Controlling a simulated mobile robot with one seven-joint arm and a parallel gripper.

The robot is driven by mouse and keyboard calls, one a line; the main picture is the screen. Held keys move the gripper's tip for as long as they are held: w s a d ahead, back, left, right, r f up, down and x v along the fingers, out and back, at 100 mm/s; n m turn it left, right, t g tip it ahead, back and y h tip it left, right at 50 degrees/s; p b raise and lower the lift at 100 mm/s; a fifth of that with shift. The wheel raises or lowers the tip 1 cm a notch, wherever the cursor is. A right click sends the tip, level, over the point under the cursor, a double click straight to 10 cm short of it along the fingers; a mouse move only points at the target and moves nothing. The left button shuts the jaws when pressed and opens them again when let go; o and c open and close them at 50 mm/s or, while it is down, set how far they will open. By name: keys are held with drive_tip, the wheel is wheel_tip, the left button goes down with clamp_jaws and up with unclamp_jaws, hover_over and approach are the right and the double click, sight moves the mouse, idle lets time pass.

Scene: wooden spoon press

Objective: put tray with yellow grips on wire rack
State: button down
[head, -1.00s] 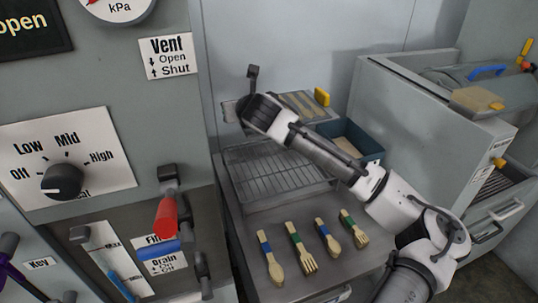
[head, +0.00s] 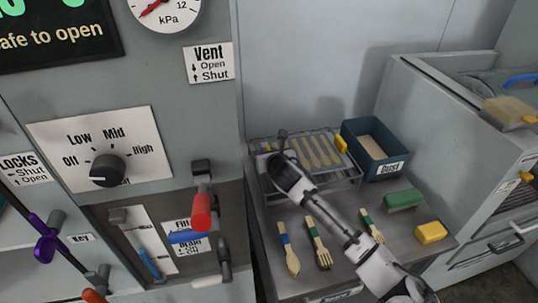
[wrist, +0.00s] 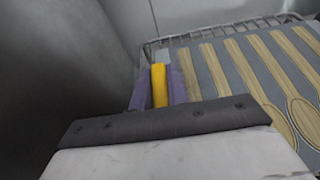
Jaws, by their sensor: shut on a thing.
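The tray with yellow grips (head: 333,162) sits over the wire rack (head: 351,184) on the metal bench, with several pale wooden spoon shapes on it. Its far yellow grip (head: 341,144) shows at the right in the head view. The near yellow grip (wrist: 159,87) is between the purple fingers of my gripper (wrist: 157,89) in the wrist view. My gripper is shut on that grip. In the head view the gripper (head: 272,153) is mostly hidden by my wrist. The tray looks level and low on the rack; I cannot tell whether it fully rests there.
Several wooden spoons and forks with coloured bands (head: 289,252) lie in front of the rack. A dark blue bin (head: 378,168) stands right of it. A green block (head: 404,201) and a yellow block (head: 431,232) lie farther right. The control cabinet (head: 140,120) is close at left.

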drive_tip(key=shift+f, duration=0.95)
drive_tip(key=shift+f, duration=0.15)
drive_tip(key=c, duration=1.4)
unclamp_jaws()
drive_tip(key=shift+o, duration=0.2)
drive_tip(key=b+v, duration=0.3)
drive_tip(key=v, duration=0.8)
drive_tip(key=shift+w, duration=0.1)
drive_tip(key=shift+s+d+r+b, duration=0.15)
drive_tip(key=shift+s+r+b, duration=0.2)
drive_tip(key=shift+s, duration=0.25)
